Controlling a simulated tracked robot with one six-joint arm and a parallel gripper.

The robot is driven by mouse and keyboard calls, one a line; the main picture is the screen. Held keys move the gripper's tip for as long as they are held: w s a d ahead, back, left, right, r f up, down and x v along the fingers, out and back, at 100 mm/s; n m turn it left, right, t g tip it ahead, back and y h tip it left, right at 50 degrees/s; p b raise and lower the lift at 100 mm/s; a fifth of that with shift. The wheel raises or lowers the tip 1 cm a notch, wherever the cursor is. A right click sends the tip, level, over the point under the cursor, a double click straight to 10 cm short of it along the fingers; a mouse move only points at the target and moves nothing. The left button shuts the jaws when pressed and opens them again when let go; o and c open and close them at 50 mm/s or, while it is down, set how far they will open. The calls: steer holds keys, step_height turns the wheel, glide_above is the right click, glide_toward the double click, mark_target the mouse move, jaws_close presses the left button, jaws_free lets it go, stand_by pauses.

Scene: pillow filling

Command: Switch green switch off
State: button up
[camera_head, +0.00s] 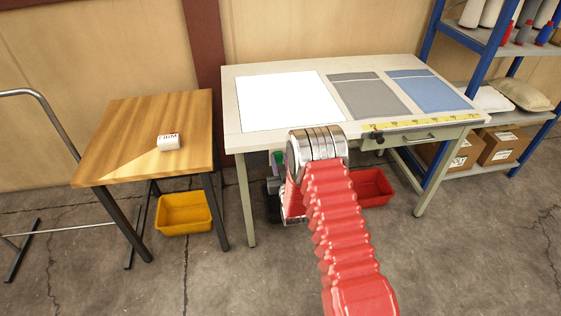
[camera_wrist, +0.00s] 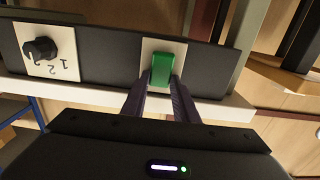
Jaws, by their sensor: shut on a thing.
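In the wrist view, the green switch (camera_wrist: 162,66) is a green rocker on a cream plate, set in a dark panel (camera_wrist: 105,65). My gripper (camera_wrist: 161,84) has its two dark fingers on either side of the lower part of the switch and is shut on it. Which way the rocker is set cannot be told. In the head view, my gripper (camera_head: 274,186) is below the front edge of the workbench (camera_head: 240,110), partly behind my red arm. The switch cannot be clearly made out there.
A black knob (camera_wrist: 40,49) with number marks sits left of the switch on the panel. In the head view, a red bin (camera_head: 373,188) is under the bench and a yellow bin (camera_head: 184,213) under the wooden table (camera_head: 120,125). A blue shelf (camera_head: 432,80) stands right.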

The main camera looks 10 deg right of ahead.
steer(key=shift+f, duration=0.1)
steer(key=shift+s+f+t, duration=0.1)
steer(key=shift+f+t, duration=0.2)
steer(key=shift+t, duration=0.8)
steer(key=shift+s+f+t, duration=0.1)
steer(key=shift+f+t, duration=0.2)
steer(key=shift+t, duration=0.8)
steer(key=o, duration=1.1)
steer(key=shift+c, duration=0.2)
steer(key=shift+f, duration=0.1)
